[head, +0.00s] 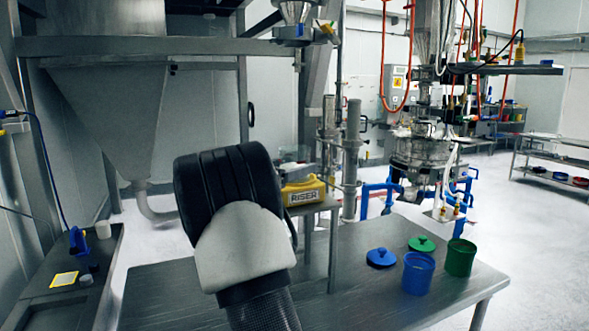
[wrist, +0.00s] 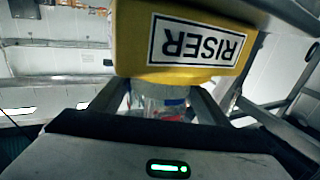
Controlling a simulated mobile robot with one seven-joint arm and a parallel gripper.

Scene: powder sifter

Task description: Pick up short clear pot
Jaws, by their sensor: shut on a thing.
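The short clear pot (wrist: 160,103) shows between my fingers in the wrist view, where the picture is upside down. It is see-through, with small bits of red and blue showing in or through it. My gripper (wrist: 157,100) is shut on it, one finger on each side. The pot is at the edge of the yellow riser (wrist: 190,45) in that view; I cannot tell whether it rests on it or is just clear. In the head view the yellow riser (head: 303,191) stands on a small stand, and my arm hides my gripper and most of the pot.
A steel table (head: 390,285) holds a blue pot (head: 418,274), a green pot (head: 460,258), a blue lid (head: 381,257) and a green lid (head: 422,243). A metal hopper (head: 130,110) is at left. A dark side bench (head: 70,270) holds small items. Sifter machinery (head: 422,150) stands behind.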

